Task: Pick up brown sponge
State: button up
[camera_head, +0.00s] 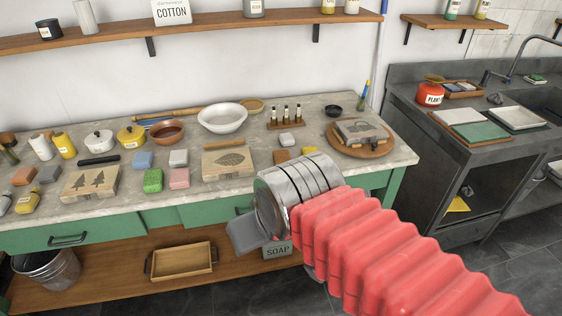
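Two brown blocks could be the brown sponge, and I cannot tell which is. One brown block (281,157) lies on the stone counter to the right of the leaf-printed block, just above my arm. Another reddish-brown block (24,176) lies at the counter's far left, next to a grey block. My gripper (243,235) is at the end of my red, ribbed arm, in front of the counter's edge and apart from both blocks. Its fingers are not clearly seen, so its opening is unclear.
The counter (225,187) also holds blue, green and pink blocks, a leaf-printed block (227,161), a white bowl (222,118) and a round wooden board (360,148). A wooden tray (181,261) sits on the lower shelf. My arm hides part of the counter's right front.

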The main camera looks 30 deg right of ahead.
aim_at(279, 156)
jog(key=z, duration=0.05)
jog(key=i, duration=1)
jog(key=u, duration=0.05)
